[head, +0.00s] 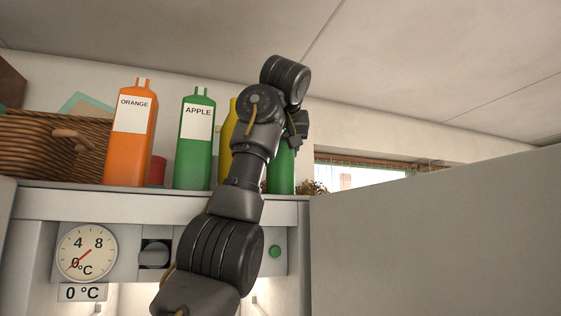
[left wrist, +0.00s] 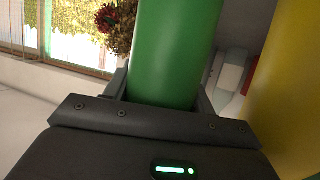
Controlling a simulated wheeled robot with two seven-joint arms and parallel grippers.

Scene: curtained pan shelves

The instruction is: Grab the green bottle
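A plain green bottle (head: 281,172) stands at the right end of the shelf top in the head view, partly hidden behind my left arm. In the left wrist view the green bottle (left wrist: 172,50) fills the middle, close to the palm. My left gripper (left wrist: 163,98) has one finger on each side of it; I cannot tell whether both fingers press on it. In the head view the left fingers are hidden by my arm. Another green bottle (head: 195,150), labelled APPLE, stands further left. My right gripper is in neither view.
A yellow bottle (head: 226,150) stands close beside the green bottle, also in the left wrist view (left wrist: 290,90). An orange bottle (head: 130,160) and a wicker basket (head: 45,150) are further left. A dry plant (head: 313,187) sits right of it, by the window (head: 355,178).

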